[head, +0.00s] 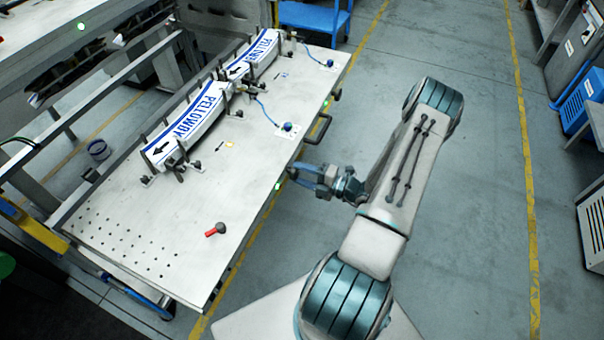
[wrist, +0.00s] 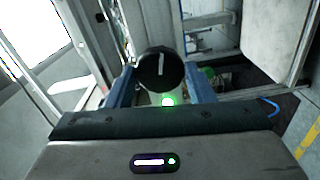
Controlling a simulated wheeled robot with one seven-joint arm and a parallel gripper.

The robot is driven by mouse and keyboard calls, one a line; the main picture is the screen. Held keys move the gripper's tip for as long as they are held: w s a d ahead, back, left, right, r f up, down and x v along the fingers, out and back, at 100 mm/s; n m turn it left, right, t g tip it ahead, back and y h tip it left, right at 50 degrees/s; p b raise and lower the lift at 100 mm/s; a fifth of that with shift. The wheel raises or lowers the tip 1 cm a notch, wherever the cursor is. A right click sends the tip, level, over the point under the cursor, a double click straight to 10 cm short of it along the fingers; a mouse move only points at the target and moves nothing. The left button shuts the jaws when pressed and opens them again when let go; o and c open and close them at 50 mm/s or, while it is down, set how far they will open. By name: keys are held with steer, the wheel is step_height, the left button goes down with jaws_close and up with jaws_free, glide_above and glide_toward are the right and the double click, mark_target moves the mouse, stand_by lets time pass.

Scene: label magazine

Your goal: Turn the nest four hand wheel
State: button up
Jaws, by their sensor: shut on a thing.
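A round black hand wheel (wrist: 160,71) with a white index line sits between my blue fingers in the wrist view. The white line stands close to upright. My gripper (head: 303,176) is shut on the hand wheel at the front edge of the light grey table (head: 130,213). A green light (wrist: 168,102) glows just below the wheel in the wrist view. In the head view my fingers mostly hide the wheel. No nest number can be read on it.
White label stacks (head: 198,122) with blue lettering stand between dark posts on the table.

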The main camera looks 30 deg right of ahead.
steer(key=o, duration=1)
steer(key=shift+c, duration=0.2)
steer(key=b+v, duration=0.2)
steer(key=v, duration=1.2)
